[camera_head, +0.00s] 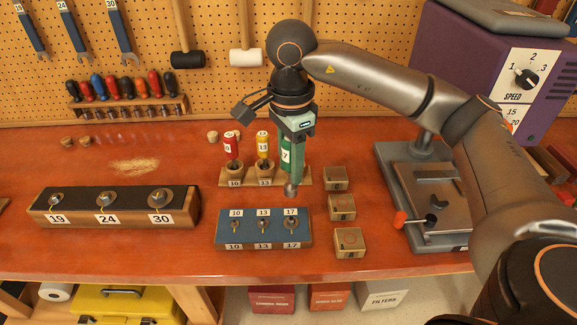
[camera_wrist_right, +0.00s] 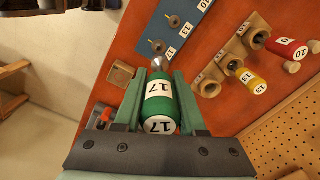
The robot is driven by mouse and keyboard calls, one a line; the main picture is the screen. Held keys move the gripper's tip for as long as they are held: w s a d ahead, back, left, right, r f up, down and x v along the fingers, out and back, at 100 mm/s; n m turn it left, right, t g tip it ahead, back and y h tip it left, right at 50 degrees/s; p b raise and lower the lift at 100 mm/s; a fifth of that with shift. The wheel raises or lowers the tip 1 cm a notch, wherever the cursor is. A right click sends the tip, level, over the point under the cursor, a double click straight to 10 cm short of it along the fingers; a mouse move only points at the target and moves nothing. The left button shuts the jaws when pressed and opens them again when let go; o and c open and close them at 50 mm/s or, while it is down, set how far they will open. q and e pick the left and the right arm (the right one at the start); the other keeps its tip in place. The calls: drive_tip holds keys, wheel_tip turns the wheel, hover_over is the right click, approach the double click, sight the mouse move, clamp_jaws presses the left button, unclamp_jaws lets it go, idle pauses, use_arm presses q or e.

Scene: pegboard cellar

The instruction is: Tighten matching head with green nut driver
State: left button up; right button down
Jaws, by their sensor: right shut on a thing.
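My right gripper (camera_head: 288,150) is shut on the green nut driver (camera_head: 287,158), labelled 17, which hangs upright with its metal socket down. The driver also shows between the fingers in the right wrist view (camera_wrist_right: 160,105). The socket is above the bench, just behind the 17 end of the blue block (camera_head: 250,241), apart from it as far as I can tell. The block carries three heads: 10 (camera_head: 235,225), 13 (camera_head: 262,225) and 17 (camera_head: 290,224). The red driver (camera_head: 231,148) and yellow driver (camera_head: 263,146) stand in the wooden holder (camera_head: 248,179). My left gripper is not in view.
Three small wooden blocks (camera_head: 341,207) stand right of the blue block. A dark block with heads 19, 24 and 30 (camera_head: 115,216) lies to the left. A grey vise-like machine (camera_head: 425,190) stands at right. Bench between the blue and dark blocks is clear.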

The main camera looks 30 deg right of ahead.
sight(291, 187)
drive_tip(key=shift+s+f+b, duration=0.2)
drive_tip(key=shift+f+b, duration=0.4)
drive_tip(key=shift+f, duration=0.25)
drive_tip(key=shift+w+f+b, duration=0.1)
drive_tip(key=shift+f+b, duration=1.8)
drive_tip(key=shift+f, duration=0.75)
drive_tip(key=shift+f+b, duration=1.05)
drive_tip(key=shift+f, duration=0.15)
drive_tip(key=shift+m, duration=0.3)
drive_tip(key=shift+f+m, duration=0.1)
drive_tip(key=shift+m, duration=0.8)
drive_tip(key=m, duration=0.5)
drive_tip(key=shift+m, duration=0.4)
drive_tip(key=shift+n+b, duration=0.35)
drive_tip(key=shift+n, duration=0.05)
